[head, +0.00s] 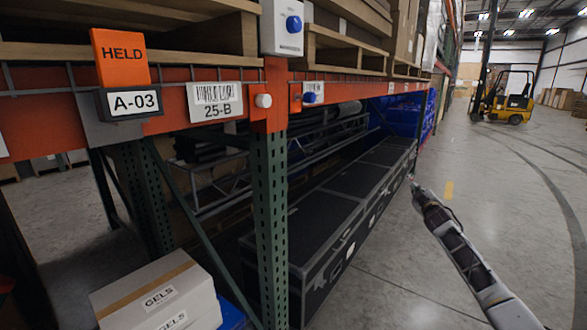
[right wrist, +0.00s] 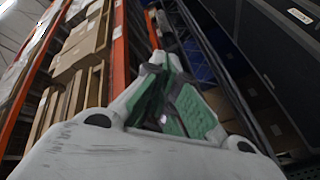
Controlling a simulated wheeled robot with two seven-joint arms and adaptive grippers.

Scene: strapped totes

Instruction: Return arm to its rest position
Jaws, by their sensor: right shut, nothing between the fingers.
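My right arm comes in from the lower right of the head view. Its gripper (head: 412,181) is at the far end, small, over the aisle floor beside the black cases. In the right wrist view the gripper (right wrist: 163,100) shows close up, with green pads on its fingers. The fingers are shut with nothing between them. My left gripper does not show in the head view.
An orange rack beam (head: 180,107) carries an orange HELD card (head: 120,58) and an A-03 label (head: 134,102). A green post (head: 271,220) stands in front of black cases (head: 335,215). A GELS box (head: 160,293) is lower left. A yellow forklift (head: 510,105) stands far off; the aisle is clear.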

